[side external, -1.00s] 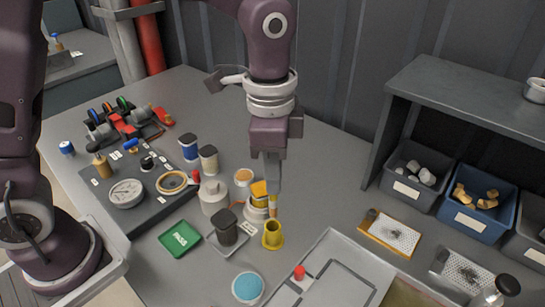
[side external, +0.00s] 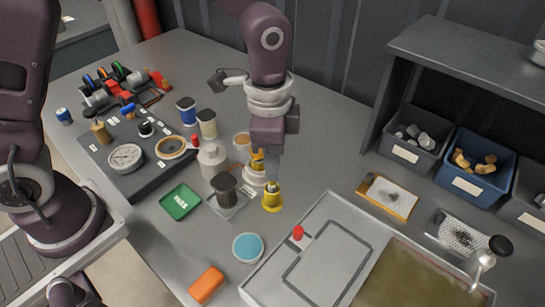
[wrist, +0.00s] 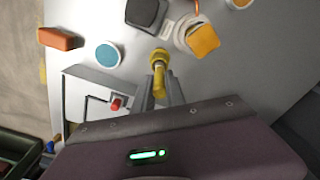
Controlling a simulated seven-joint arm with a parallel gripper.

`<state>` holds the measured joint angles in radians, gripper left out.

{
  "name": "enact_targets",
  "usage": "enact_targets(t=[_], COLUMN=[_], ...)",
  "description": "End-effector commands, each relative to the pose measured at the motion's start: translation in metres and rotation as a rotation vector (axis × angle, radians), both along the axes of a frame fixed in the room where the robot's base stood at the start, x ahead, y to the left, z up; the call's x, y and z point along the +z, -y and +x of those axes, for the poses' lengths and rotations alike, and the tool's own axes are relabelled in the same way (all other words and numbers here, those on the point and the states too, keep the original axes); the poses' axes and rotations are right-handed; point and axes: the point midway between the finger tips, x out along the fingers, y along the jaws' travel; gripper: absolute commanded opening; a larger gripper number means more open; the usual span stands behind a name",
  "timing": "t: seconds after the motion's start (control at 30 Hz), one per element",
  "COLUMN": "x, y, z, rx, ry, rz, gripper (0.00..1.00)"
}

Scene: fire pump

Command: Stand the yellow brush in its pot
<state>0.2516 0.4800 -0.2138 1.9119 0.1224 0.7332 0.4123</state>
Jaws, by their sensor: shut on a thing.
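My gripper (side external: 271,178) is shut on the yellow brush (wrist: 158,82), which is held upright between the fingers.
A dark cup (side external: 224,187) on a small tray and a white pot with a yellow-orange block (side external: 257,160) stand close by. A blue round tin (side external: 248,247), an orange block (side external: 206,284) and a large tray (side external: 335,240) with a red knob (side external: 298,232) lie in front.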

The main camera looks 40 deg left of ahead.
Motion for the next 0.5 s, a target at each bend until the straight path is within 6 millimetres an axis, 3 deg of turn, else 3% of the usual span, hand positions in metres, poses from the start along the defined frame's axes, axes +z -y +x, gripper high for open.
enact_targets(t=[0.03, 0.07, 0.17, 0.5], x=[0.0001, 0.0001, 0.0002, 0.0055], y=[-0.0001, -0.0001, -0.0001, -0.0001], z=[0.0001, 0.0001, 0.0001, 0.0007], rx=[0.0, 0.0, 0.0, 0.001], ry=[0.0, 0.0, 0.0, 0.003], rz=[0.0, 0.0, 0.0, 0.0], gripper=[0.0, 0.22, 0.41, 0.41])
